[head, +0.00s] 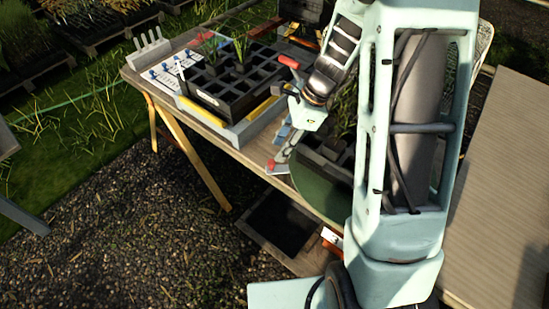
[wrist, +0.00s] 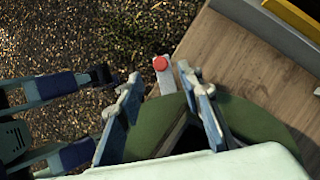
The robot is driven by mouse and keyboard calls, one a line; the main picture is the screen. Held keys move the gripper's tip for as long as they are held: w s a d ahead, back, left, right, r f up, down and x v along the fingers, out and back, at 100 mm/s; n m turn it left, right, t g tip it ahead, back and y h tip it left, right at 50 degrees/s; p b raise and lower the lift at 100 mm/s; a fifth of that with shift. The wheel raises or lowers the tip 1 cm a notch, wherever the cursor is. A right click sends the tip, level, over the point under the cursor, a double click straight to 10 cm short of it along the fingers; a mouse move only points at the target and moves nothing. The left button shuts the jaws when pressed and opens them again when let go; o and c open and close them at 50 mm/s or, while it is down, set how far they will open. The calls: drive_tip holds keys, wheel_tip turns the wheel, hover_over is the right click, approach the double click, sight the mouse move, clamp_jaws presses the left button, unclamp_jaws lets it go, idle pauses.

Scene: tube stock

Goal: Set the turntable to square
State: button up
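The turntable (head: 318,192) is a round green disc at the table's front edge, partly hidden behind my arm. A dark tray (head: 325,163) with plants stands on it; how square it sits cannot be told. A grey tab with a red knob (head: 277,166) juts out at the disc's rim. My gripper (head: 288,150) points down close to this tab. In the wrist view, the green disc (wrist: 245,118) lies under my fingers. The red knob (wrist: 160,63) shows just beyond and between the fingertips, which are apart with nothing visibly gripped. Contact with the tab cannot be told.
A black cell tray (head: 232,88) with seedlings stands in a grey and yellow frame on the wooden table (head: 205,140). A white sheet with blue marks and a grey pronged rack (head: 150,50) are at the far left end. Gravel lies in front.

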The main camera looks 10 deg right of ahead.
sight(272, 161)
drive_tip(key=x, duration=0.6)
drive_tip(key=shift+f, duration=0.1)
drive_tip(key=shift+c, duration=0.3)
clamp_jaws()
